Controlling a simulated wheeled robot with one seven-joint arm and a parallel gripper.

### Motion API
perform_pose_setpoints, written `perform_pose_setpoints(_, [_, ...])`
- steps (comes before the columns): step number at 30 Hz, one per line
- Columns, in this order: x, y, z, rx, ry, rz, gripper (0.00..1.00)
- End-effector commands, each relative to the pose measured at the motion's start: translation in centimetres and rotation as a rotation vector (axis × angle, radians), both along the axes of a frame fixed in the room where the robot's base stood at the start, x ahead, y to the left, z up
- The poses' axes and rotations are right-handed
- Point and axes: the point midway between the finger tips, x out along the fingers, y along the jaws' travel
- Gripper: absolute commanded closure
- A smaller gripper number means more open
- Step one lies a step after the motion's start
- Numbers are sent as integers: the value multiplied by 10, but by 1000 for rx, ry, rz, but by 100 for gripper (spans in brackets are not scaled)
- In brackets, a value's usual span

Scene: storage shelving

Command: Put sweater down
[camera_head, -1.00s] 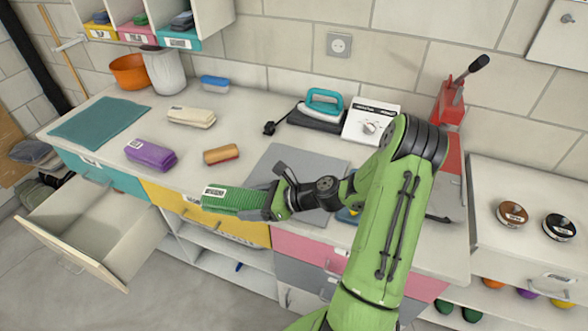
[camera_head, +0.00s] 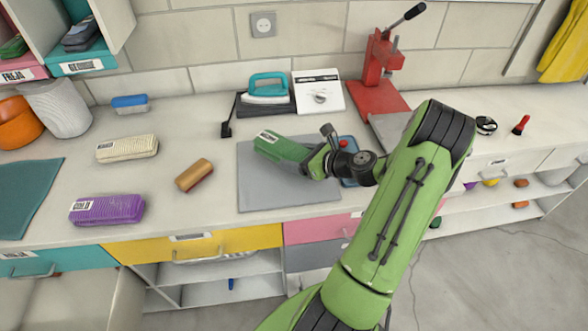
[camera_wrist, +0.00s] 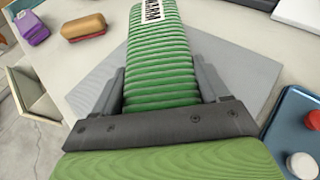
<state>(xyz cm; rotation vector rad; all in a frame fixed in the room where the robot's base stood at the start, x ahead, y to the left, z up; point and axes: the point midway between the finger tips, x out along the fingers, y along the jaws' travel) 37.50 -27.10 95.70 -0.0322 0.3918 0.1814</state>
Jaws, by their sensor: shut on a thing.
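The green folded knit sweater (camera_head: 282,146) with a white label is held in my gripper (camera_head: 308,160). In the wrist view the sweater (camera_wrist: 160,60) shows its ribbed side between the two dark fingers of my gripper (camera_wrist: 160,88), which are shut on it. In the head view it appears over the grey mat (camera_head: 262,192) on the counter; I cannot tell whether it touches the mat. A purple folded sweater (camera_head: 107,209) and a cream folded sweater (camera_head: 127,148) lie to the left on the counter.
A brown brush-like block (camera_head: 194,175) lies left of the mat. A teal iron (camera_head: 267,88) and a white box (camera_head: 318,92) stand behind it. A red press (camera_head: 380,75) is at the back right. A blue object (camera_head: 349,170) sits beside my gripper. An open drawer (camera_head: 75,300) is at lower left.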

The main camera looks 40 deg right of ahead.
Motion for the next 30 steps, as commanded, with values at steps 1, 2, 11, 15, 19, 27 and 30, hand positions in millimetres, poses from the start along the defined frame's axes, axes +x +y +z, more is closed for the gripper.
perform_pose_setpoints(1, [1,1,-6,0,-3,1,66])
perform_pose_setpoints(2, [1,1,-10,1,-3,1,66])
perform_pose_setpoints(11, [1,1,-38,-3,-4,2,66])
perform_pose_setpoints(15, [1,1,-39,-2,-3,2,66])
perform_pose_setpoints(19, [1,1,-41,-2,-1,2,16])
perform_pose_setpoints(27, [1,1,-41,-2,-1,2,0])
perform_pose_setpoints(30, [1,1,-37,-3,-2,2,0])
